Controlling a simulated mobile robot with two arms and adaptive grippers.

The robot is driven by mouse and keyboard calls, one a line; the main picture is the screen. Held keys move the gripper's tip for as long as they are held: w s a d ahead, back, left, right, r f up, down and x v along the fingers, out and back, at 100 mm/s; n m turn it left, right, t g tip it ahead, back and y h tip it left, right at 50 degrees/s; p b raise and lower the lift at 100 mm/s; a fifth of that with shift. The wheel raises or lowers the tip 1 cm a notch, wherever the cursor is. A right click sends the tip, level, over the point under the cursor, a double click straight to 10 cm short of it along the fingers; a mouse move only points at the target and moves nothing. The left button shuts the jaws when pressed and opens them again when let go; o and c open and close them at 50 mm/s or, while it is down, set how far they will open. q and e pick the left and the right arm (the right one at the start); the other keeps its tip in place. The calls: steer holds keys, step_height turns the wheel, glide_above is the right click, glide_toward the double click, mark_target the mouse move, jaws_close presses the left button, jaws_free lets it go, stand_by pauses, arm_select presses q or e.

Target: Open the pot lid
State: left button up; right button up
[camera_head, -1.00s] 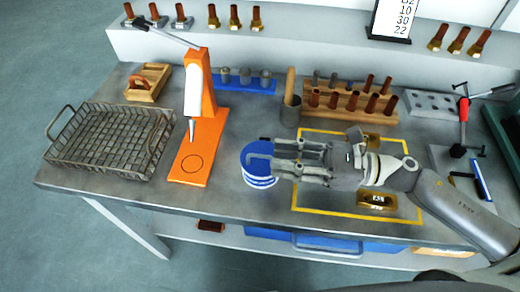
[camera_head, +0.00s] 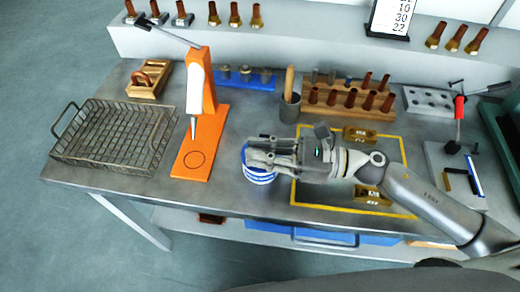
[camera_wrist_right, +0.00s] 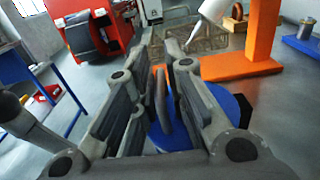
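The pot (camera_head: 260,178) is blue and white striped with a blue lid, and stands on the bench just right of the orange press. My right gripper (camera_head: 256,157) reaches over the lid from the right and covers most of it in the head view. In the right wrist view the blue lid (camera_wrist_right: 226,104) lies below and between my fingers (camera_wrist_right: 163,48). The fingertips look close together with a narrow gap. A thin grey upright piece shows between them, but I cannot tell whether it is a lid handle or part of the gripper. My left gripper is not in view.
The orange press (camera_head: 207,110) stands close to the pot's left. A wire basket (camera_head: 75,155) is further left. Brass blocks (camera_head: 372,196) lie in a yellow outline (camera_head: 340,208) under my right arm.

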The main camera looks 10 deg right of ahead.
jaws_close()
steer(key=shift+r, duration=0.1)
